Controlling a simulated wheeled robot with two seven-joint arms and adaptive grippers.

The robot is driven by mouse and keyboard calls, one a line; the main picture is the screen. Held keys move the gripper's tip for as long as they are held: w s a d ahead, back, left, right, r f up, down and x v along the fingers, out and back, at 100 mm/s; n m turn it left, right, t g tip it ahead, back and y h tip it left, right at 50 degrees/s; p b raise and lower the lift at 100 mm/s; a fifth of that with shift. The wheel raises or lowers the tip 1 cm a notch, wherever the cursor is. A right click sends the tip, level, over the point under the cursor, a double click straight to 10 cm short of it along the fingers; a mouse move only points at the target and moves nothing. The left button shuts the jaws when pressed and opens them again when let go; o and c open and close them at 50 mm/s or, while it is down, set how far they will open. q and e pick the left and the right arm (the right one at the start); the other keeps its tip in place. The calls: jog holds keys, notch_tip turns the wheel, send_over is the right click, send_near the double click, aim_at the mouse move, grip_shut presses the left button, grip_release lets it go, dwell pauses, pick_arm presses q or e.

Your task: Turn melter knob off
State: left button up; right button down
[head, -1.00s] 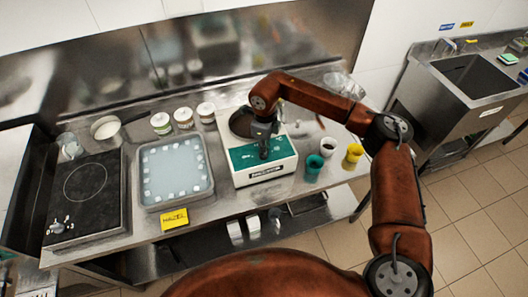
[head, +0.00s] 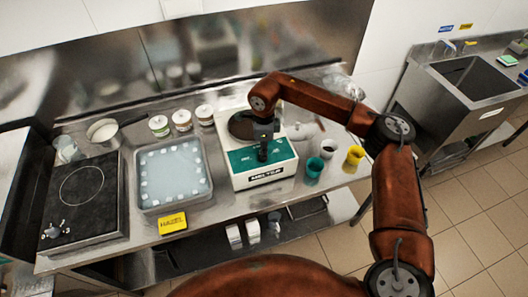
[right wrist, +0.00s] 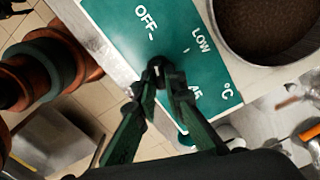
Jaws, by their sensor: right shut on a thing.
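The melter (head: 265,177) is a white box with a green front panel, standing on the steel counter. A round pan of dark brown content (right wrist: 272,25) sits in its top. In the right wrist view the panel (right wrist: 110,22) carries the marks OFF, LOW and a partly hidden number before °C. My right gripper (right wrist: 158,72) is shut on the small dark melter knob (right wrist: 157,64) between these marks. The gripper (head: 263,153) also covers the knob in the head view. I cannot tell which mark the knob points to. My left gripper is not in view.
Teal (head: 313,169), white (head: 328,148) and yellow (head: 353,158) cups stand right of the melter. A tray of white pieces (head: 148,204), small lidded jars (head: 182,120) and a black hob (head: 82,190) are to its left. A sink (head: 470,80) is at the right.

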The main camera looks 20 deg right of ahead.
jog(key=shift+w+r, duration=0.1)
jog(key=shift+r, duration=0.05)
jog(key=c, duration=2)
grip_release()
notch_tip(320, 180, up, 12)
jog(key=shift+f, duration=0.1)
